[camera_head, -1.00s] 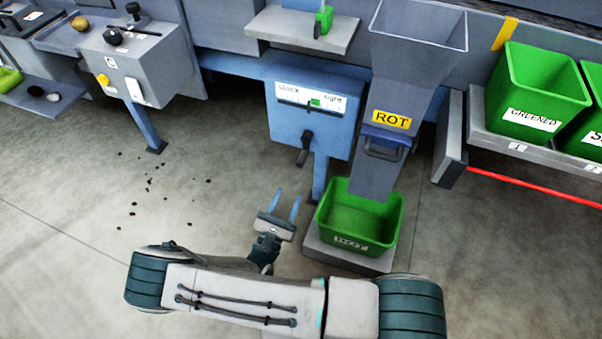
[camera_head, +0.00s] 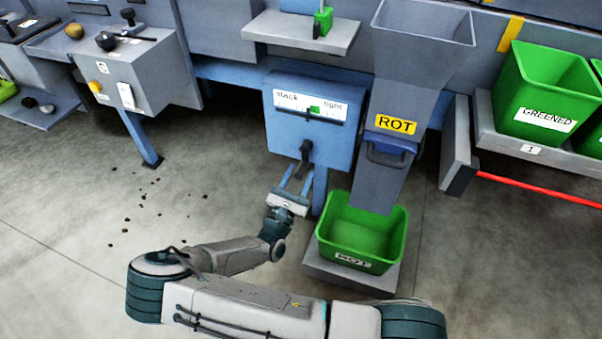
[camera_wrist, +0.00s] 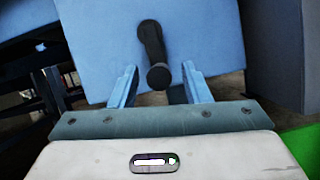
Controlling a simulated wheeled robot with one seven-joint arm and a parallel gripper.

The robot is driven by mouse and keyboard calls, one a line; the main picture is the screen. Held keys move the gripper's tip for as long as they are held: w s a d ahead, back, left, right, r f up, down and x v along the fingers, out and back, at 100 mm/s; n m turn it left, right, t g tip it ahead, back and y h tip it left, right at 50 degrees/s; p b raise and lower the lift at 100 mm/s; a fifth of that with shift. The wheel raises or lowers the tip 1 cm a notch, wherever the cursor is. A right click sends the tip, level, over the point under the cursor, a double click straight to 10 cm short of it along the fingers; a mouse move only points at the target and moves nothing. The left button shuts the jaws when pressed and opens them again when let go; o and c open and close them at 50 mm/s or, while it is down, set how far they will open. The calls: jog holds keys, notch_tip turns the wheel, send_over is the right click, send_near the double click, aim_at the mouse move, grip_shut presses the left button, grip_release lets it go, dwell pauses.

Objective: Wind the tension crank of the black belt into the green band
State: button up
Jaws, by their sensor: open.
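The tension crank (camera_head: 305,160) is a dark arm with a knob, hanging down on the front of a blue box (camera_head: 288,135). Above it is a white gauge (camera_head: 312,106) marked "slack" and "tight", with a green band near its middle; I cannot clearly make out a pointer. My gripper (camera_head: 296,178) is open just below and in front of the crank. In the wrist view the crank's knob (camera_wrist: 160,76) shows between the two blue fingers (camera_wrist: 160,84), with space on both sides. The black belt cannot be made out.
The grey ROT chute (camera_head: 385,150) stands close to the right of the blue box, with a green ROT bin (camera_head: 350,262) below it. A grey control box (camera_head: 140,80) is at the left. The floor at the left is open, with small dark crumbs.

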jog(key=shift+x, duration=0.9)
grip_shut()
jog(key=shift+a+m, duration=0.15)
jog(key=shift+m, duration=0.15)
jog(key=w+a+r+m+g+p, duration=0.1)
jog(key=a+r+m+g+p, duration=0.1)
jog(key=m, duration=1)
jog(key=a+r+m+g+p, duration=0.2)
jog(key=r+m+g+p, duration=0.2)
jog(key=m, duration=0.8)
jog(key=shift+w+a+r+g+h+p, duration=0.2)
jog(key=shift+w+g+h+p, duration=0.2)
jog(key=shift+g+p, duration=1.35)
jog(key=shift+t+p, duration=0.55)
